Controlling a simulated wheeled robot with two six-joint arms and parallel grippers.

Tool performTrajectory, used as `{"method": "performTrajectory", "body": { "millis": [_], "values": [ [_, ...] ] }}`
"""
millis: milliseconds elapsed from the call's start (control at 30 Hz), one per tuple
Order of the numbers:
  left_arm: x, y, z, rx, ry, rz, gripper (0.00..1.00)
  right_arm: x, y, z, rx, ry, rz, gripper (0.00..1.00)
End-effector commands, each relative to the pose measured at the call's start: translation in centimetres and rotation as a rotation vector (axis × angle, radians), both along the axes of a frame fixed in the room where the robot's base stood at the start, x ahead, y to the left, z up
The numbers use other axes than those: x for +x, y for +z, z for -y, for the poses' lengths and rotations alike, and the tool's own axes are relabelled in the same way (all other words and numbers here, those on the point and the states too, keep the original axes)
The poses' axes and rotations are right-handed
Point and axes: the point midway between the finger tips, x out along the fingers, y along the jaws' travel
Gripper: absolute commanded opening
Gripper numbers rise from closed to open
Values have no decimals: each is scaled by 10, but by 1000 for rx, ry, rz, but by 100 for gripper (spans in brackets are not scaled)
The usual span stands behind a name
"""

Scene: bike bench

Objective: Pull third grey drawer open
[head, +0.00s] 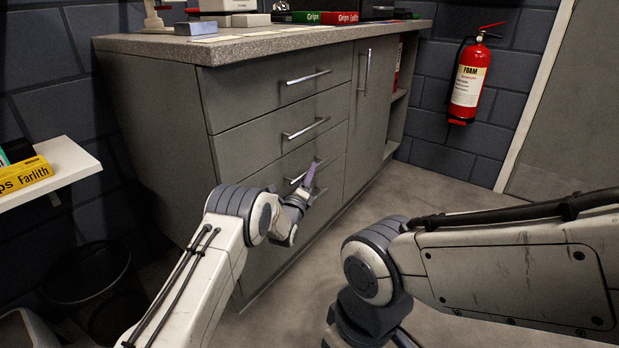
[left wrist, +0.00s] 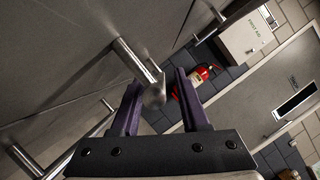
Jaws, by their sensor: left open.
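The grey drawer unit (head: 230,95) stands under a speckled worktop, with bar handles stacked on its front. The third grey drawer (head: 262,172) looks shut, flush with those above. Its handle (head: 303,172) is partly hidden by my left gripper (head: 309,181), which is at the drawer front. In the left wrist view, my left gripper (left wrist: 158,84) has its two purple fingers apart, and the end of a metal bar handle (left wrist: 138,66) shows between the fingertips. I cannot tell whether they touch it. My right gripper is out of view; only my right arm shows.
A tall cupboard door (head: 368,105) stands right of the drawers. A red fire extinguisher (head: 469,82) hangs on the block wall. A white shelf (head: 62,170) with boxes is at the left, above a dark bin (head: 92,275). The floor (head: 440,178) before the unit is clear.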

Motion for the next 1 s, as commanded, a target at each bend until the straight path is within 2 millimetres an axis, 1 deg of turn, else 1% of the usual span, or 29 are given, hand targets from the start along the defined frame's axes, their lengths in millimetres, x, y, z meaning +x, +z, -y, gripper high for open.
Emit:
{"method": "performTrajectory", "body": {
  "millis": [33, 200, 467, 600, 1000],
  "values": [
    [4, -1, 2, 0, -1, 1, 45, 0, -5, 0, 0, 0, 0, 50],
    [12, 3, 4, -1, -1, -1, 45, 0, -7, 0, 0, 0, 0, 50],
    [13, 3, 4, 0, 0, -2, 45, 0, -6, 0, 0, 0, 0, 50],
    [13, 3, 4, 0, -1, -2, 0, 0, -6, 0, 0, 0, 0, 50],
    [13, 3, 4, 0, 0, -2, 0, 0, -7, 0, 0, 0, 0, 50]
  ]
}}
